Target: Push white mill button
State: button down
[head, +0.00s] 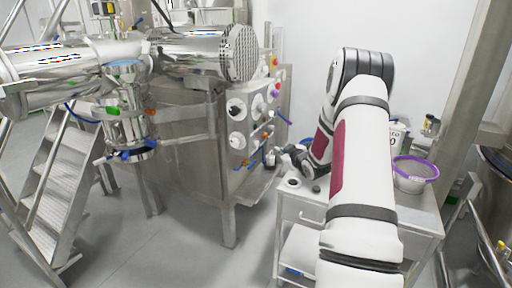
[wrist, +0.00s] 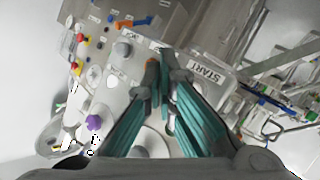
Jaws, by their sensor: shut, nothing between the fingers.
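My gripper (wrist: 165,72) is shut and empty, its teal fingers reaching toward a control panel (wrist: 140,58) that fills the left and middle of the wrist view. The fingertips are close to the panel, beside a label reading START; contact cannot be told. Grey and white round controls (wrist: 122,48) sit left of the fingertips. Which one is the white mill button cannot be told; the fingers hide part of the panel. In the head view my gripper (head: 282,156) is at the lower right of the steel cabinet's panel (head: 254,115), partly hidden by my arm.
A white trolley (head: 420,216) stands under my arm, with a purple-rimmed bowl (head: 414,174) on it. A large horizontal steel machine (head: 205,54) is above the cabinet. Steel steps (head: 62,180) stand at left. The floor (head: 180,245) in front of the cabinet is clear.

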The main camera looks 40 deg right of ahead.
aim_at(257, 144)
jog(key=shift+w+a+b, duration=0.35)
jog(key=shift+w, duration=0.55)
jog(key=shift+w+a+b, duration=0.4)
jog(key=shift+w, duration=0.45)
jog(key=shift+w+a+b, duration=0.35)
jog(key=shift+w, duration=0.55)
jog(key=shift+w, duration=0.1)
jog(key=shift+w+a, duration=0.2)
jog(key=shift+w, duration=0.1)
